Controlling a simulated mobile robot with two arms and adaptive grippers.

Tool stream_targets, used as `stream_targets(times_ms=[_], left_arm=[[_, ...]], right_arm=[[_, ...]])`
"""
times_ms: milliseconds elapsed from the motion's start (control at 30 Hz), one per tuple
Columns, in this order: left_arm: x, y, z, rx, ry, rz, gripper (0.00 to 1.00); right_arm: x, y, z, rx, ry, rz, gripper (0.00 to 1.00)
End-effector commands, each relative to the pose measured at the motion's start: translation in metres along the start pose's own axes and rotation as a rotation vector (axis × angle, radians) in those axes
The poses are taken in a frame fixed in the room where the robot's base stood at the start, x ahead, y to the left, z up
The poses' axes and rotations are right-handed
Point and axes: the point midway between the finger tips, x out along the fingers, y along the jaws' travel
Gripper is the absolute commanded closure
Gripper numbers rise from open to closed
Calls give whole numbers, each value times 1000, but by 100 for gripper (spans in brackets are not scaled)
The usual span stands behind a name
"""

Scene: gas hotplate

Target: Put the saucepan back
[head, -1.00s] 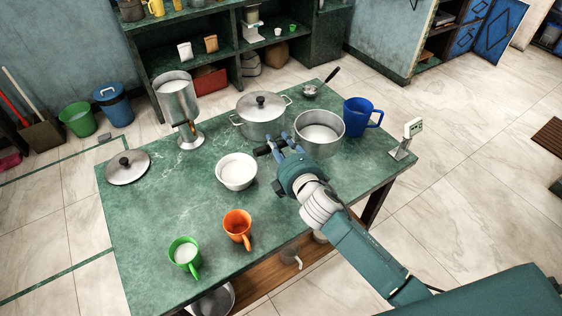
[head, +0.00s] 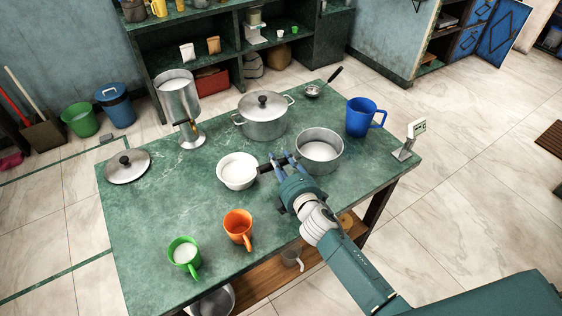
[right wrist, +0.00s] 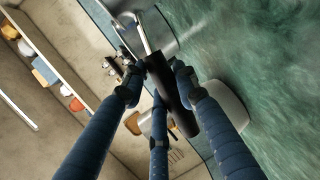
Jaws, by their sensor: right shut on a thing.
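The saucepan (head: 325,166) is a grey metal pan with white contents, at the right-middle of the green table in the head view. Its dark handle (head: 266,168) points left toward the white bowl. My right gripper (head: 282,161) is shut on this handle. In the right wrist view the black handle (right wrist: 176,92) lies between the blue fingers, with a metal shank running to the pan. I cannot tell whether the pan's base touches the table. My left gripper is not in view.
The table (head: 160,215) also bears a lidded pot (head: 262,122) behind the pan, a blue jug (head: 361,117) to its right, a white bowl (head: 237,172), an orange mug (head: 238,227), a green mug (head: 183,255) and a lid (head: 126,168). Its left-middle is clear.

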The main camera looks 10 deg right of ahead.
Motion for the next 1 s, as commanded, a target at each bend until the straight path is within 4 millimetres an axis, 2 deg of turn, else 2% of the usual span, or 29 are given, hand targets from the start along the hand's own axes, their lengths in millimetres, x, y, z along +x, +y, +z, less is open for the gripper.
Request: stream_targets(times_ms=[33,100,467,567,1000], left_arm=[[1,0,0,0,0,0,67],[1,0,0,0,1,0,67],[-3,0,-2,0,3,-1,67],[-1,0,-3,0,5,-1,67],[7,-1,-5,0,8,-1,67]], right_arm=[[0,-1,0,0,0,0,67],[0,-1,0,0,0,0,53],[-1,3,0,0,0,0,52],[-13,0,0,0,0,-1,52],[-101,-1,0,0,0,-1,52]])
